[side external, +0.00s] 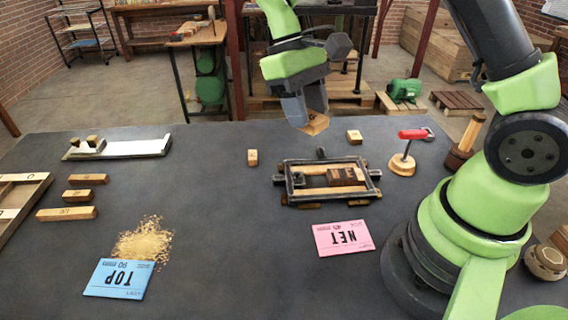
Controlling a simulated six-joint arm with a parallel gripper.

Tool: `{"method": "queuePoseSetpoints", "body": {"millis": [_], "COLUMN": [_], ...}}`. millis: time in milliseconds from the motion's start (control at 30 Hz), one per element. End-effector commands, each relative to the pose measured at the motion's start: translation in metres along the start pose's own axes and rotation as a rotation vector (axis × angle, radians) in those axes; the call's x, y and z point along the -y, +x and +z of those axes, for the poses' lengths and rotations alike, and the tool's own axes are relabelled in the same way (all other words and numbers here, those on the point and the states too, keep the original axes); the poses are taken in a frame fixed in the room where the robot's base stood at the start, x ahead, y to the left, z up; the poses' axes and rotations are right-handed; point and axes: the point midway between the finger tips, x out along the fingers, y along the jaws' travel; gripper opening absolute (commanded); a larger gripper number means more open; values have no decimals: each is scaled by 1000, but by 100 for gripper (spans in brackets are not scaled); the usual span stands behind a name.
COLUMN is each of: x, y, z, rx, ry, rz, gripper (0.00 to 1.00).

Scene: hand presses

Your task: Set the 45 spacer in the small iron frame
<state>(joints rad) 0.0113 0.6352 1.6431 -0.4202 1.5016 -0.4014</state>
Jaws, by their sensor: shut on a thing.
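The small iron frame (291,180) lies on the dark table at centre right, with a dark brown block (340,177) and a paler wooden strip inside it. My gripper (312,119) is above the table, behind the frame and apart from it. It is shut on a small wooden block (316,125), which looks tilted; its marking cannot be read, so I cannot tell whether it is the 45 spacer. A small upright block (252,157) stands left of the frame, and another small block (354,136) lies behind it.
Several longer wooden bars (67,213) lie at left beside a compartment tray (22,195).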

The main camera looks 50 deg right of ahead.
Motion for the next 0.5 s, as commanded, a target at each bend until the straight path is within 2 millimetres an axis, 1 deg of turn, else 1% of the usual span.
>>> {"method": "queuePoseSetpoints", "body": {"millis": [67,133,233,267,367,400,467,500], "x": [1,3,8,10,14,14,12,8], "y": [1,4,14,16,24,27,31,33], "z": [4,5,3,2,-4,-7,-13,-16], "rx": [1,2,5,5,5,5,5,5], "ry": [-17,25,185,253,532,658,855,995], "rz": [7,-11,-80,-109,-227,-281,-364,-423], "gripper": [20,20,20,20,20,20,20,20]}}
